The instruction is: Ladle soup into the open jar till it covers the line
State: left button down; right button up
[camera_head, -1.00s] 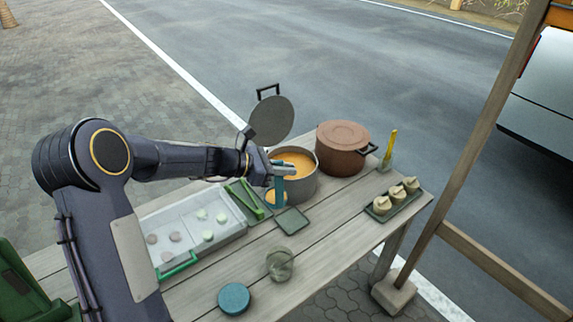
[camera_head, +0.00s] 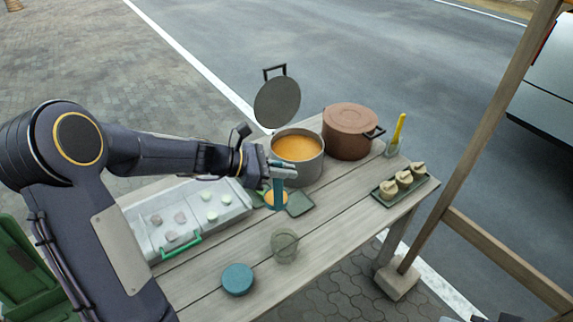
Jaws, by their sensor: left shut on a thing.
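My left gripper (camera_head: 277,171) is shut on the teal handle of a ladle (camera_head: 279,193), which hangs down upright. Orange soup shows at the ladle's lower end, over the table in front of the pot. The grey soup pot (camera_head: 311,173) stands just behind and right of the gripper and holds orange soup (camera_head: 297,148). The open glass jar (camera_head: 285,247) stands nearer the front of the table, apart from the ladle. Its line and any contents are too small to tell.
A grey lid (camera_head: 277,103) stands up behind the pot. A brown lidded pot (camera_head: 348,138), a glass with a yellow-handled tool (camera_head: 398,132) and a tray of several pale lidded pieces (camera_head: 411,188) are to the right. A teal disc (camera_head: 237,279) lies front left of the jar.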

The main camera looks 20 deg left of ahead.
pick_arm(q)
jog(key=s+f+m+g+b, duration=0.1)
jog(key=s+f+b, duration=0.45)
jog(key=s, duration=0.25)
jog(key=w+d+f+g+y+p, duration=0.2)
jog(key=d+f+g+y+p, duration=0.1)
jog(key=d+y+p, duration=0.3)
jog(key=w+d+f+g+y+p, duration=0.3)
jog(key=d+f+y+p, duration=0.2)
jog(key=d+y, duration=0.3)
jog(key=shift+d+f+p, duration=0.2)
jog(key=shift+f+p, duration=0.05)
jog(key=shift+p, duration=0.4)
dwell(2.3)
jog(key=shift+w, duration=0.1)
